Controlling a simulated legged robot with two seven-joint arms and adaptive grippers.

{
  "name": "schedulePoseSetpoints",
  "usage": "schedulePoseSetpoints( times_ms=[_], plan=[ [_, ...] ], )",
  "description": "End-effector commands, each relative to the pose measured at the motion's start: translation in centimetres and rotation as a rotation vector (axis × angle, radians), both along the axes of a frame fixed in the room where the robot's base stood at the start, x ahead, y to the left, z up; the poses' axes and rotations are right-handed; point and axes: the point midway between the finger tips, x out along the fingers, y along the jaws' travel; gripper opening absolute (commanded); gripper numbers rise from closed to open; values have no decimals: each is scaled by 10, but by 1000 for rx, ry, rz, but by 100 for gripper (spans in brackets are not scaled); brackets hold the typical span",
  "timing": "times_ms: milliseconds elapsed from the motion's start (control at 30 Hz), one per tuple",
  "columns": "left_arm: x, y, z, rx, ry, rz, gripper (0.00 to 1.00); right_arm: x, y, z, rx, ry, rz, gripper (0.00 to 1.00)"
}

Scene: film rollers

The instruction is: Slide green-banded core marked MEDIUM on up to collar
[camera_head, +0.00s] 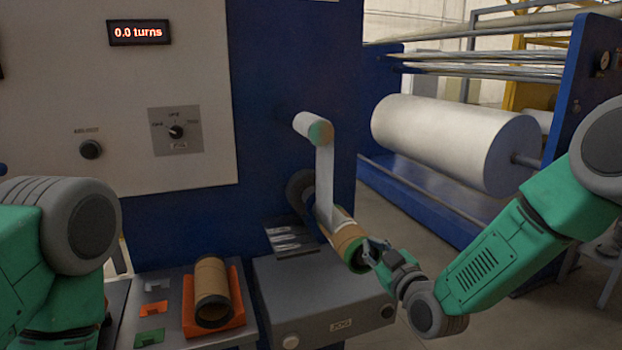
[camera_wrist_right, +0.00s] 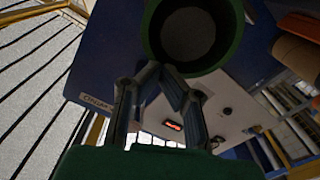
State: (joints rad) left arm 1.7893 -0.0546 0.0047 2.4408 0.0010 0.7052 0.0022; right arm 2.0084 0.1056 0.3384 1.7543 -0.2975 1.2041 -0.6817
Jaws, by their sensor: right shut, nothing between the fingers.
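The green-banded core (camera_head: 347,240), a brown tube, sits on the machine's spindle, its green-rimmed open end facing my right arm. That rim fills the top of the right wrist view (camera_wrist_right: 233,47). Any MEDIUM marking is not readable. A dark round part (camera_head: 299,187), possibly the collar, shows behind the core; whether the core touches it is hidden. My right gripper (camera_head: 368,250) is shut and empty at the core's open end. Its closed fingertips (camera_wrist_right: 164,74) show just below the rim; I cannot tell if they touch it. My left arm shows at the left edge, but its gripper does not.
A white film strip (camera_head: 325,180) hangs from a small roller (camera_head: 314,127) to the core. A dark-banded core (camera_head: 211,279) lies in an orange cradle (camera_head: 239,308). The grey JOG box (camera_head: 320,300) stands below the spindle. A large white roll (camera_head: 450,140) is behind.

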Motion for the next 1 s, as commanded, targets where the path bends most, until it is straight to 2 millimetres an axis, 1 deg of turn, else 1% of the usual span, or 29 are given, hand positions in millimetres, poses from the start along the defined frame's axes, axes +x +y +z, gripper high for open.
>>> schedulePoseSetpoints(
  times_ms=[233, 600, 1000],
  plan=[
    [0, 0, -1, 0, 0, 0, 100, 2, 1, 0, -1, 0, 0, 0],
    [0, 0, -6, 0, 0, 0, 100, 11, 4, 0, -1, -1, 0, 0],
    [0, 0, -7, 0, 0, 0, 100, 12, 4, 0, 0, 0, 0, 0]
  ],
)
